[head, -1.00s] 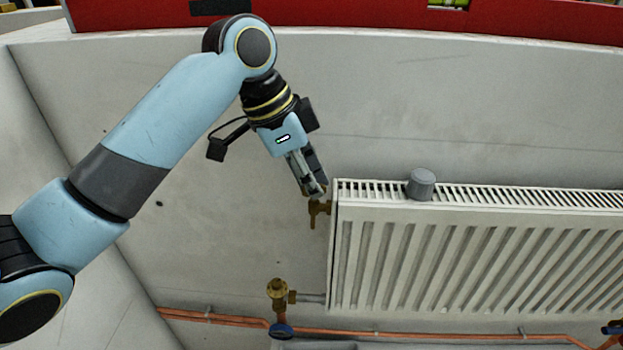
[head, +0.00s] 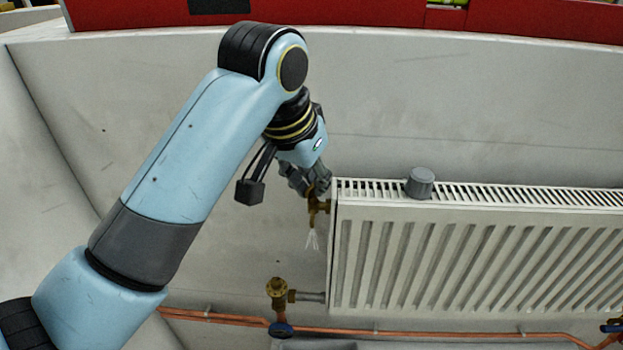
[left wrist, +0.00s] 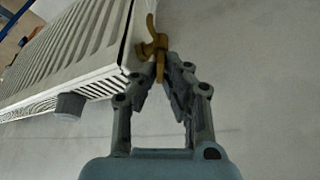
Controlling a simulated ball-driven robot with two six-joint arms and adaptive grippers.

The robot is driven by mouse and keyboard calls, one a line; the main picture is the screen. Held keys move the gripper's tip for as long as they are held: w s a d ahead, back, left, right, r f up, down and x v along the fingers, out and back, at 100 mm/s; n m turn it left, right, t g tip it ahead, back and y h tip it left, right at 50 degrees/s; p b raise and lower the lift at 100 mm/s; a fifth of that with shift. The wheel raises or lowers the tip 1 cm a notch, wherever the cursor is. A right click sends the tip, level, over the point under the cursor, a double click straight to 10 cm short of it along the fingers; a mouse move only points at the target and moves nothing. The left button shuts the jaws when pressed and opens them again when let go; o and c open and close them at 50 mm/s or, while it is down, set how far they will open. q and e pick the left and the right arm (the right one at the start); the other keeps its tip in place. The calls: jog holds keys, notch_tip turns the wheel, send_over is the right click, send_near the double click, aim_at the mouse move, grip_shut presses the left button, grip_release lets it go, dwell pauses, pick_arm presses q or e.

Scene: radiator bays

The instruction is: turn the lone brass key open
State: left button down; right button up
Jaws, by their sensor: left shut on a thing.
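The brass key (head: 318,206) sits on a brass fitting at the upper left corner of the white radiator (head: 440,250). My left gripper (head: 317,186) reaches it from above and is shut on it. In the left wrist view the fingers (left wrist: 160,68) meet at the brass key (left wrist: 152,45) beside the radiator's end (left wrist: 125,40). The fingertips hide part of the key. Pale streaks (head: 312,240) fan downward below the brass fitting. My right gripper is not in view.
A grey cap (head: 421,183) stands on the radiator's top grille. Copper pipes (head: 400,334) run along the bottom. A red beam (head: 350,15) crosses the top.

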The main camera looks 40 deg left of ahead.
pick_arm(q)
jog(key=shift+n, duration=0.6)
jog(key=c, duration=1.5)
grip_release()
jog(key=shift+o, duration=0.2)
